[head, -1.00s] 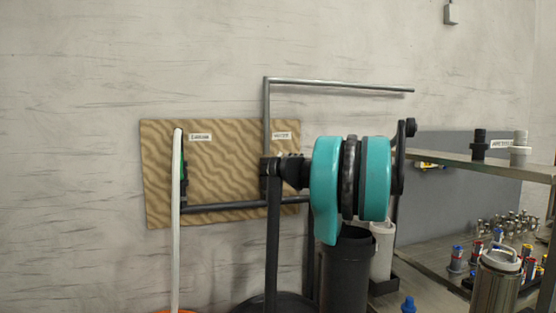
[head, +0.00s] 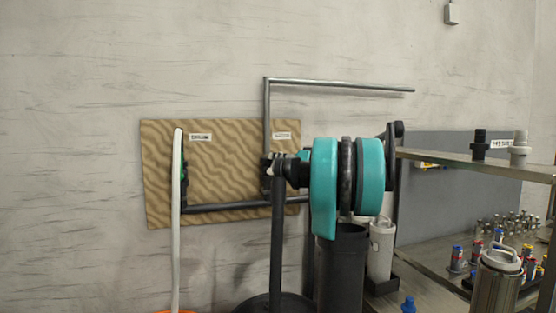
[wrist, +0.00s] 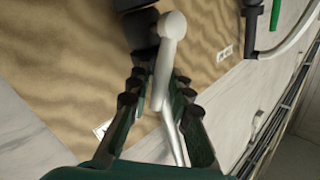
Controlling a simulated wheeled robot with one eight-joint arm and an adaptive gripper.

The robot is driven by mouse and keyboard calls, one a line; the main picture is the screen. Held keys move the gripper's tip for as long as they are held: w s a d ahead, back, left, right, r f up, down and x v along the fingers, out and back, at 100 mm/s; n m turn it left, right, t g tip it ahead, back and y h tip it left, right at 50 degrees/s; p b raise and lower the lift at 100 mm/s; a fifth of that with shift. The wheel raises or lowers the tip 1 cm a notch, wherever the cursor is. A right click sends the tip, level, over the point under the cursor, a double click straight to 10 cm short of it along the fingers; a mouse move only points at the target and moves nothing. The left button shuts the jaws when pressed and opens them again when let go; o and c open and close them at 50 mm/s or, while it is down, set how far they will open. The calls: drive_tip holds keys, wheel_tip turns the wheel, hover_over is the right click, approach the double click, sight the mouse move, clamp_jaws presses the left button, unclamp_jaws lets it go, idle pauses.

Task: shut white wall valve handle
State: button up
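The white valve handle (wrist: 171,38) shows in the wrist view as a pale lever with a rounded end, beside a dark valve body (wrist: 140,30) on the tan rippled wall panel. My gripper (wrist: 160,78) has its two green, dark-padded fingers apart, one on either side of the handle. I cannot tell whether either finger touches it. In the head view the tan panel (head: 225,165) hangs on the wall, and my teal and black arm covers its right part. The white handle and my gripper are hidden there.
A white hose (head: 176,220) rises to a green-handled valve (head: 183,175) at the panel's left. A grey pipe (head: 340,85) runs up and right along the wall. A metal shelf (head: 480,168) with fittings stands at the right, with a dark cylinder (head: 341,265) below my arm.

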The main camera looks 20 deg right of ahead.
clamp_jaws()
drive_tip(key=shift+d, duration=0.1)
drive_tip(key=shift+d+f+m+t+h, duration=0.4)
drive_tip(key=shift+f+m+t, duration=0.45)
drive_tip(key=shift+m+t, duration=1)
drive_tip(key=shift+d+f+m+t+h, duration=0.2)
drive_tip(key=shift+d+f+m+t, duration=0.55)
drive_tip(key=shift+m, duration=1.95)
drive_tip(key=shift+d+f+m+t+h, duration=0.3)
drive_tip(key=shift+f+m+t, duration=0.6)
drive_tip(key=shift+m+t, duration=1.05)
drive_tip(key=shift+m+g, duration=0.25)
drive_tip(key=shift+m, duration=0.25)
drive_tip(key=o, duration=0.5)
unclamp_jaws()
